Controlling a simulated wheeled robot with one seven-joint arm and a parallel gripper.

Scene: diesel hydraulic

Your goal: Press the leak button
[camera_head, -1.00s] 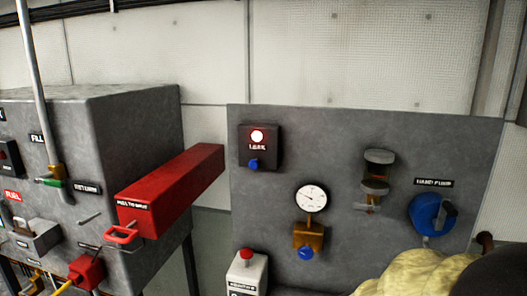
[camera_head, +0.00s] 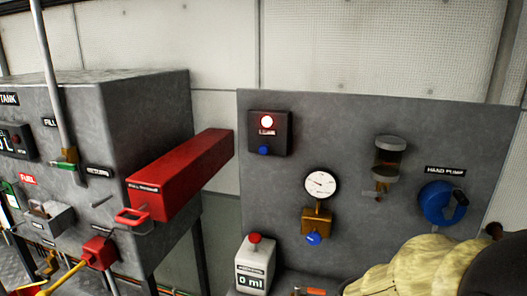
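The leak box (camera_head: 284,133) is a small dark box at the upper left of the grey upright panel. Its round lamp (camera_head: 266,122) glows white with a red rim, above a label that reads LEAK. A small blue button (camera_head: 264,150) sits on the box below the label, and nothing covers it. My gripper is not in view, so its state and its distance from the button cannot be seen.
A long red box (camera_head: 185,172) juts from the grey tank cabinet (camera_head: 150,110) left of the panel. Gauge (camera_head: 321,184), blue hand pump (camera_head: 433,204) and red-topped 0 ml container (camera_head: 255,262) are nearby. A pale yellow shape (camera_head: 415,268), unclear what, fills the lower right.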

